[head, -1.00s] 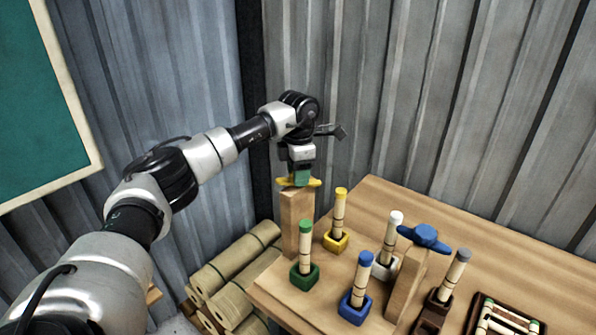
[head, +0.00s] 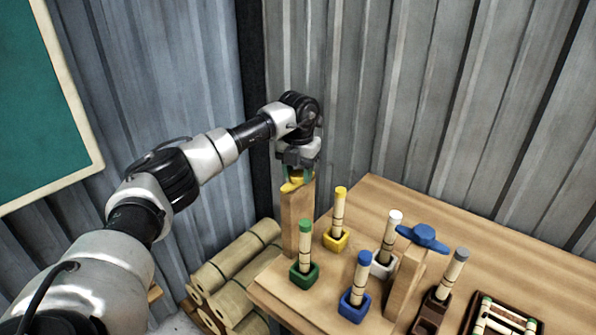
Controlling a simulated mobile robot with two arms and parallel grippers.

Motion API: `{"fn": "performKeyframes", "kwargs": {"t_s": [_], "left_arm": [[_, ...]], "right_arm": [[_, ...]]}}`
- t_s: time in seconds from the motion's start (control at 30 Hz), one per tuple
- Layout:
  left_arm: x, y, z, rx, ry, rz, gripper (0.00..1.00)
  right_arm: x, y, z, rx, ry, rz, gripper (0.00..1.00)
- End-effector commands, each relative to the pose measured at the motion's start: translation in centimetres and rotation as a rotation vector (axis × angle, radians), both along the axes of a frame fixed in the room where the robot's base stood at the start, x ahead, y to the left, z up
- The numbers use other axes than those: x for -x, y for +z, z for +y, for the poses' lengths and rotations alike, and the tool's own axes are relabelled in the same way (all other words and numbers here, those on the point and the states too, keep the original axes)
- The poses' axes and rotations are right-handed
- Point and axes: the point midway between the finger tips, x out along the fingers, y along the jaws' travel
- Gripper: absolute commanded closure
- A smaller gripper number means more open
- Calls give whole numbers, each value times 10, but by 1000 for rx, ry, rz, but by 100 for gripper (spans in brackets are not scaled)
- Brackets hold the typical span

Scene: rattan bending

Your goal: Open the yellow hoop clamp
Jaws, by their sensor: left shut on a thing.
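The yellow hoop clamp (head: 291,186) sits on top of a wooden post (head: 298,220) at the back left corner of the table. It is a yellow handle, and it now lies at an angle, pointing toward the viewer. My left gripper (head: 297,175) points down from above and is shut on the yellow handle. The gripper's wrist hides part of the handle. My right gripper is not in view.
A blue handle (head: 423,237) tops a second wooden post (head: 404,285). Capped rods stand in green (head: 304,275), yellow (head: 335,240), blue (head: 354,306), white (head: 383,265) and brown (head: 431,313) holders. A dark tray (head: 503,317) lies front right. Rolls (head: 232,275) are stacked left of the table.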

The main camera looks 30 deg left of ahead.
Motion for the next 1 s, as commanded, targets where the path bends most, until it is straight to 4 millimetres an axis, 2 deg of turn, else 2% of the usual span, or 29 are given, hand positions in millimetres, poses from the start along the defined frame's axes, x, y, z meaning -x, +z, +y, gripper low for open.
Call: {"fn": "performKeyframes", "kwargs": {"t_s": [0.3, 0.83, 0.87, 1.0], "left_arm": [[-1, 3, 1, 1, 116, -7, 80], [-1, 4, 1, 1, 139, -9, 80], [-1, 4, 1, 1, 139, -9, 54], [-1, 3, 1, 1, 138, -6, 32]], "right_arm": [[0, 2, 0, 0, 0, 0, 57], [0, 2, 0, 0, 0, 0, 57], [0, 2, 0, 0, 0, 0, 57], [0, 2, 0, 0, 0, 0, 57]]}}
